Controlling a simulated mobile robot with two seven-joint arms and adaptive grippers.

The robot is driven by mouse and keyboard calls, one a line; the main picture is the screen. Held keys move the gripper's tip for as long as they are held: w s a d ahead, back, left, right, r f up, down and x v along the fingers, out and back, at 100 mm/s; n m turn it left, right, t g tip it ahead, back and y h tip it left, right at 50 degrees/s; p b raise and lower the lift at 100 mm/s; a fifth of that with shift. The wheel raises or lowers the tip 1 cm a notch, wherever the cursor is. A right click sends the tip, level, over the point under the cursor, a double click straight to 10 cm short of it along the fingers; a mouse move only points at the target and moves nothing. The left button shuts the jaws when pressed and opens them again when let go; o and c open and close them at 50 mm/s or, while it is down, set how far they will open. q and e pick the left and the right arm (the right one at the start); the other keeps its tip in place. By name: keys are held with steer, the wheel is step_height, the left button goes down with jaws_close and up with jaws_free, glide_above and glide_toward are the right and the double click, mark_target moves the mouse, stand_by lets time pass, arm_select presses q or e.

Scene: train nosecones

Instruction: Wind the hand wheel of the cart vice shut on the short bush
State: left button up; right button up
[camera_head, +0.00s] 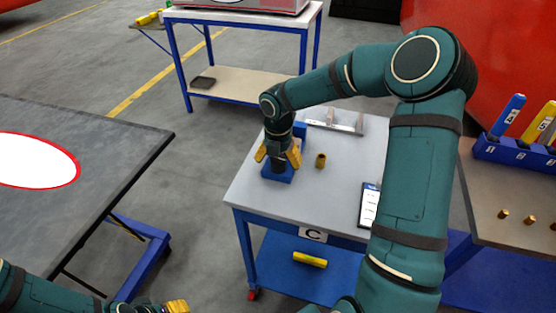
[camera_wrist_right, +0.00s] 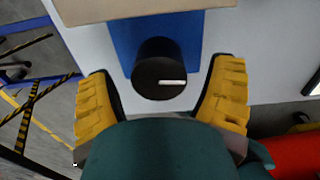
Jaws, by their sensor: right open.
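The cart vice (camera_head: 276,175) is a blue block on the cart's pale top, partly hidden by my right gripper. Its hand wheel (camera_wrist_right: 158,68) is a black round knob with a white mark, in the right wrist view, in front of the blue vice body (camera_wrist_right: 190,40). My right gripper (camera_head: 279,155) is open above the vice, its yellow fingers on either side of the wheel in the wrist view (camera_wrist_right: 163,102). A brass bush (camera_head: 320,161) stands on the cart to the right of the vice. I cannot see whether a bush sits in the jaws. My left gripper (camera_head: 176,307) is at the bottom edge.
The cart (camera_head: 250,204) carries a grey bracket (camera_head: 345,128) at the back and a clipboard (camera_head: 369,205) at the right. A yellow object (camera_head: 310,259) lies on its lower shelf. A dark table (camera_head: 110,150) stands left; a bench (camera_head: 480,200) with brass pieces and a blue holder stands right.

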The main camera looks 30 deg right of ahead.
steer(key=c, duration=1.2)
steer(key=shift+m, duration=0.3)
steer(key=m+p, duration=0.1)
steer(key=m, duration=0.2)
steer(key=shift+r, duration=0.1)
steer(key=m, duration=0.3)
steer(key=shift+w+m+p, duration=0.1)
steer(key=shift+m+p, duration=0.2)
steer(key=m, duration=0.4)
steer(key=shift+w+m, duration=0.1)
steer(key=shift+m, duration=0.2)
steer(key=m, duration=0.5)
steer(key=shift+m, duration=0.3)
